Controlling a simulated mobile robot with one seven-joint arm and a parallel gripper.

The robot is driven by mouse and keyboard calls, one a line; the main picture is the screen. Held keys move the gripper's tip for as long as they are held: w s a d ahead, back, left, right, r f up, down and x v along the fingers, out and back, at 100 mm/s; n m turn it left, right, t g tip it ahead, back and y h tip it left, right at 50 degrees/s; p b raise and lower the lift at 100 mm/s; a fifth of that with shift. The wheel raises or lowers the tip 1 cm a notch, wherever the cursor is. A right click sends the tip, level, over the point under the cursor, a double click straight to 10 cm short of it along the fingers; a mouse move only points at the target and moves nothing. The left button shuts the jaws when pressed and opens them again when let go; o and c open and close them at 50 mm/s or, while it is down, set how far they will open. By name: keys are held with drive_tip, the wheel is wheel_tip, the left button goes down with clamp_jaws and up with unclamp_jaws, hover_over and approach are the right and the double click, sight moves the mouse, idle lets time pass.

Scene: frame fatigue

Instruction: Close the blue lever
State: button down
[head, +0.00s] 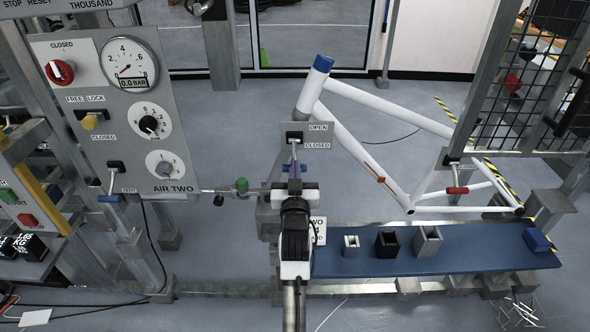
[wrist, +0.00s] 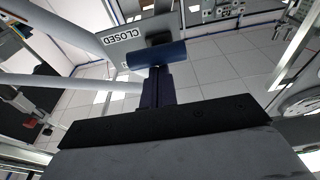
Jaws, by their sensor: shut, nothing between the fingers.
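The blue lever is on a small grey panel (head: 318,130) marked OPEN above and CLOSED below. Its black pivot (head: 294,136) is at the top, and its shaft points down toward me. In the wrist view its blue cylindrical handle (wrist: 157,54) lies crosswise beside the CLOSED label (wrist: 127,35). My gripper (head: 294,172) is shut and empty, in front of the handle and partly hiding it in the head view. In the wrist view the dark fingertips (wrist: 157,72) reach the handle's lower edge; I cannot tell whether they touch it.
A gauge panel (head: 150,100) with knobs and another blue-handled lever (head: 108,198) stands at left. A white bicycle frame (head: 340,125) is behind at right. A blue bench (head: 465,262) holds small open boxes. A red-handled lever (head: 457,190) and mesh guard (head: 515,95) are at right.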

drive_tip(key=f+b, duration=0.1)
drive_tip(key=b, duration=0.1)
drive_tip(key=f+t+b, duration=0.1)
drive_tip(key=b, duration=0.2)
drive_tip(key=shift+w, duration=0.3)
drive_tip(key=shift+f, duration=0.1)
